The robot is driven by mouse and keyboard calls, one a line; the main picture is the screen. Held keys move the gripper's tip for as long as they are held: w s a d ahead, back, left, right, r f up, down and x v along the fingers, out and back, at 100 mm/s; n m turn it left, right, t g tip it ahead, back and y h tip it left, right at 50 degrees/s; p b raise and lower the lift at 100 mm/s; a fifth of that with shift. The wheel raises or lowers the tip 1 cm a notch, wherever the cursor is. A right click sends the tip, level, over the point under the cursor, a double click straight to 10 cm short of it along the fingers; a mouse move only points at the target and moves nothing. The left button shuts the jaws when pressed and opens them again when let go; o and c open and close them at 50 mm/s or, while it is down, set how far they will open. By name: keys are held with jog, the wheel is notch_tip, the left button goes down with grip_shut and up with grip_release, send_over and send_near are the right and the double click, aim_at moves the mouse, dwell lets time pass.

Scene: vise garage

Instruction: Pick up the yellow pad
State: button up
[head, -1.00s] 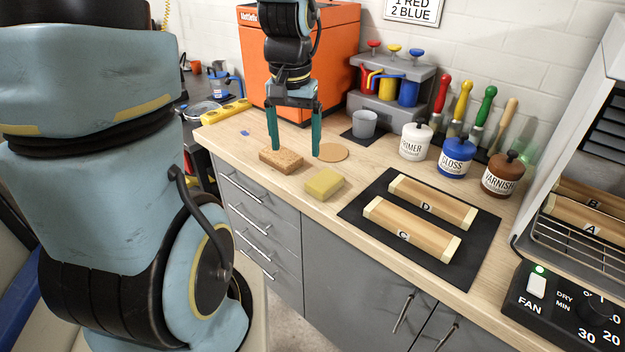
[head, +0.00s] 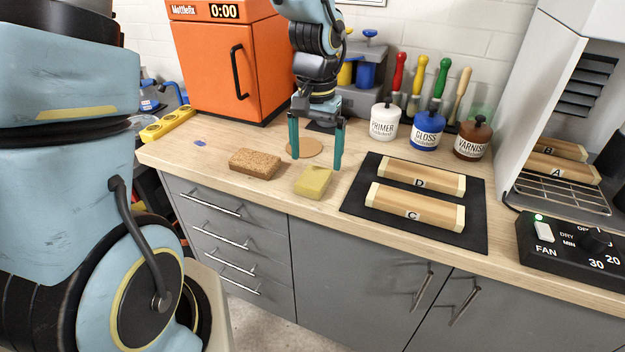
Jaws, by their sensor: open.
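The yellow pad (head: 313,182) lies flat on the wooden worktop near its front edge, in the head view. It is a small block, just right of a brown cork-like block (head: 255,163). My gripper (head: 315,164) points down with its two teal fingers spread wide and nothing between them. It hangs over the worktop at the pad, with one finger to the upper left of the pad and the other to its upper right. The exact height of the fingertips above the worktop is hard to tell.
A black mat (head: 470,222) with two wooden pieces marked C and D lies to the right. Behind stand jars of primer (head: 384,122), gloss (head: 427,132) and varnish (head: 472,140). A round cork disc (head: 306,147) lies behind the pad. The worktop left of the brown block is mostly clear.

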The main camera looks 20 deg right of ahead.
aim_at(314, 177)
jog(key=shift+w+a+f+p, duration=0.1)
jog(key=shift+f+p, duration=0.15)
jog(key=shift+f, duration=0.75)
jog(key=shift+w+d+f+p, duration=0.1)
jog(key=shift+f+p, duration=0.2)
jog(key=shift+f, duration=0.7)
jog(key=shift+w+a+f+p, duration=0.1)
jog(key=shift+f+p, duration=0.15)
jog(key=shift+f, duration=0.75)
jog(key=c, duration=1.3)
jog(key=shift+o, duration=0.2)
notch_tip(314, 177, up, 10)
jog(key=b, duration=0.1)
jog(key=o, duration=0.7)
jog(key=c, duration=0.6)
jog(key=shift+w, duration=0.15)
